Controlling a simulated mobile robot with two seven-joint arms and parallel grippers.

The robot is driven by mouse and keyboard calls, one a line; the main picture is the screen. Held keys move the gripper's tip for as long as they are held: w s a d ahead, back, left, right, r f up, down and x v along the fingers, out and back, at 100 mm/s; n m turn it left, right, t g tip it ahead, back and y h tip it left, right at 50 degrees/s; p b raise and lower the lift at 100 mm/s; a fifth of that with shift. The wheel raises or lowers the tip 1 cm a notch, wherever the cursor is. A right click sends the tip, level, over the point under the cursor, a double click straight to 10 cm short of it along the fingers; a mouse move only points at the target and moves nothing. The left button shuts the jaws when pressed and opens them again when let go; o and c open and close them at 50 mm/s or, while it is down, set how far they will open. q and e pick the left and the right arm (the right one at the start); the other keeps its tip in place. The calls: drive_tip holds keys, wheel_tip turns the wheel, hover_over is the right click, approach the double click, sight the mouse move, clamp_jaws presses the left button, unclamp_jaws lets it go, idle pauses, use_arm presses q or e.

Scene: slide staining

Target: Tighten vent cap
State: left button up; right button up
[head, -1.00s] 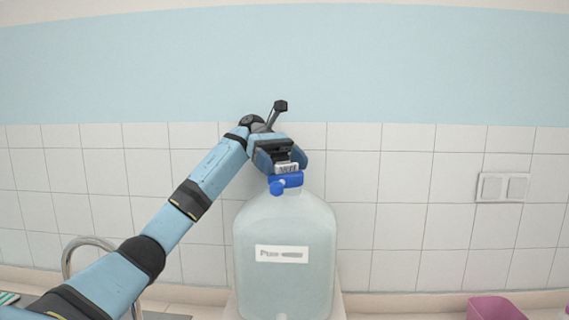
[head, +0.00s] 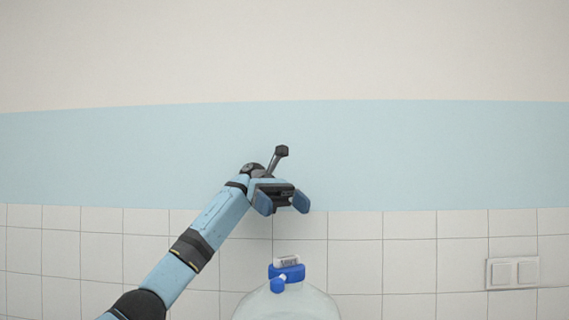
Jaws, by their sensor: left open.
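The vent cap (head: 286,261) is a small whitish-grey piece with dark marks on its side. It sits on top of the blue fitting (head: 292,273) at the neck of a large clear carboy (head: 286,306). Only the carboy's shoulder shows, at the bottom of the head view. A round blue knob sticks out at the front of the fitting. My left gripper (head: 282,204) is open and empty above the cap, with a clear gap between its fingers and the cap. My right gripper is not in view.
A white double wall switch (head: 514,272) is on the tiled wall (head: 410,260) at the right. The wall behind is tiled below and painted blue above. The air around my left gripper is free.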

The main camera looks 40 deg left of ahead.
use_arm(q)
wheel_tip(320, 180, up, 9)
drive_tip(key=p, duration=0.2)
drive_tip(key=shift+r, duration=0.15)
